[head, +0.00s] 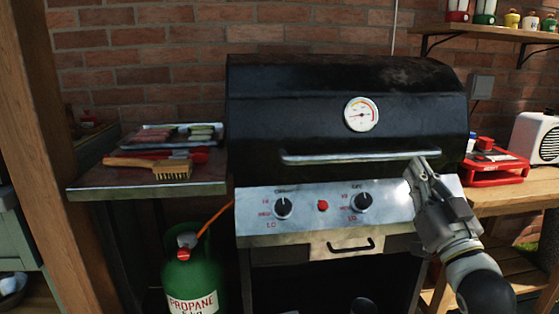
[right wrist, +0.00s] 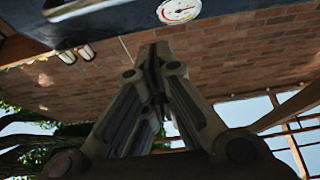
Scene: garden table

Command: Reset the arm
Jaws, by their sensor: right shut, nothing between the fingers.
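My right gripper (head: 421,168) is in front of the black gas grill (head: 290,105), near the right end of the lid handle (head: 350,156). In the right wrist view the gripper (right wrist: 152,50) has its fingers together with nothing between them. In the head view it covers part of the control panel's right side. I cannot tell whether its fingertips touch the grill. The lid is down. My left gripper is in neither view.
A side shelf (head: 140,188) at left holds a grill brush (head: 171,169) and a tray of food (head: 170,132). A green propane tank (head: 191,274) stands below. At right, a wooden table (head: 520,192) holds a red case (head: 492,168) and a white radio (head: 534,137).

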